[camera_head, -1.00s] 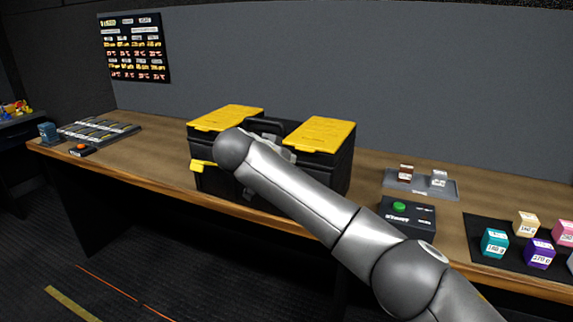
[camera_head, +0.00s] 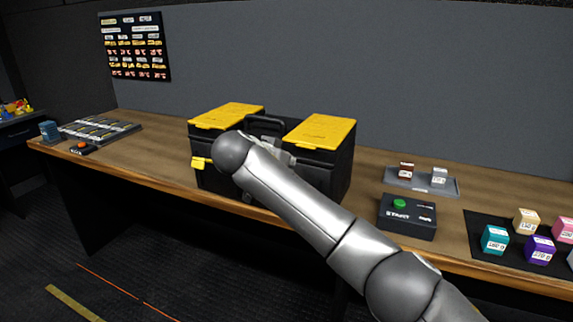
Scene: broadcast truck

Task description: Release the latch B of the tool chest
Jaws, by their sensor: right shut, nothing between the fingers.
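The black tool chest (camera_head: 333,172) with two yellow lid panels (camera_head: 228,115) stands on the wooden bench, its lids down. A yellow latch (camera_head: 201,163) juts out at the left of its front. Any latch further right on the front is hidden behind my right arm, and I cannot read which latch is B. My left gripper is out of view.
On the bench (camera_head: 150,160), a black box with a green button (camera_head: 407,217) and a grey tray (camera_head: 392,184) with two small blocks stand right of the chest. Several coloured cubes sit on a black mat (camera_head: 480,228) at far right. A slotted rack (camera_head: 100,129) is at left.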

